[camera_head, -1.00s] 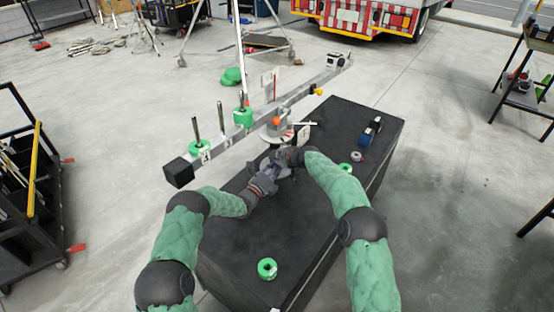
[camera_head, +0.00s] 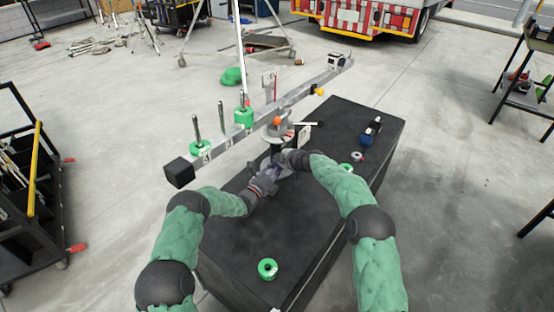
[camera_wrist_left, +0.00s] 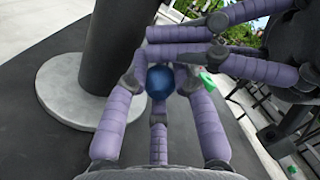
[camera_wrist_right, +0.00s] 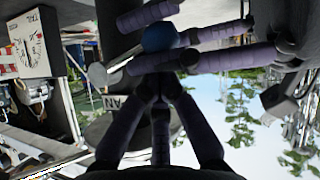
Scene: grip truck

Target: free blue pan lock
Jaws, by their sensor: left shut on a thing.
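The blue pan lock (camera_wrist_left: 160,82) is a round blue knob between the fingers of my left gripper (camera_wrist_left: 160,88) in the left wrist view. That gripper is shut on it. The knob also shows in the right wrist view (camera_wrist_right: 158,37), partly covered by fingers. My right gripper (camera_wrist_right: 160,82) has its fingers drawn together close beside the left one, and its tips are partly hidden. In the head view the left gripper (camera_head: 266,182) and right gripper (camera_head: 284,163) meet under the crane head with the orange knob (camera_head: 277,121), and hide the blue knob.
A long grey beam (camera_head: 225,143) with green weights (camera_head: 243,117) runs above the far side of the black box (camera_head: 245,245). A green wheel (camera_head: 267,268) and a dark blue item (camera_head: 367,139) lie on the box. A grey column (camera_wrist_left: 108,50) stands close to my left gripper.

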